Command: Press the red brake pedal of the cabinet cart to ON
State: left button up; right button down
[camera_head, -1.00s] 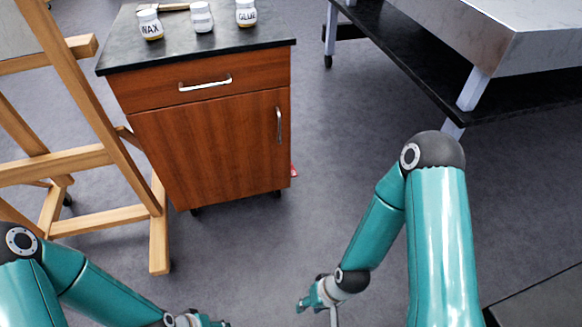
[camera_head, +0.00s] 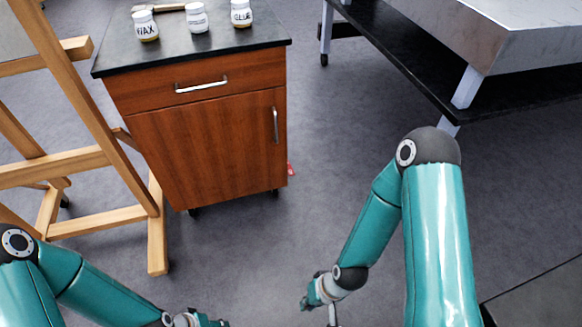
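The cabinet cart (camera_head: 208,150) stands upright ahead of me, a wooden body with a dark top, one drawer and one door. A small part of the red brake pedal (camera_head: 290,168) shows low at the cart's right side; the rest is hidden behind the cart, and I cannot tell its position. My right gripper (camera_head: 308,302) is low in the view, in front of the cart and well apart from it. My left gripper (camera_head: 222,324) is cut by the bottom edge, also apart from the cart. The fingers of both are too small or cut off to judge.
A wooden easel (camera_head: 100,155) stands close at the cart's left. Jars marked WAX (camera_head: 145,26) and GLUE (camera_head: 241,13) stand on the cart top with a third jar (camera_head: 196,18). A dark-shelved table (camera_head: 470,85) is at the back right. Grey floor lies clear between cart and table.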

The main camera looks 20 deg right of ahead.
notch_tip(320, 180, up, 20)
jog(key=p, duration=1.9)
jog(key=shift+f, duration=0.1)
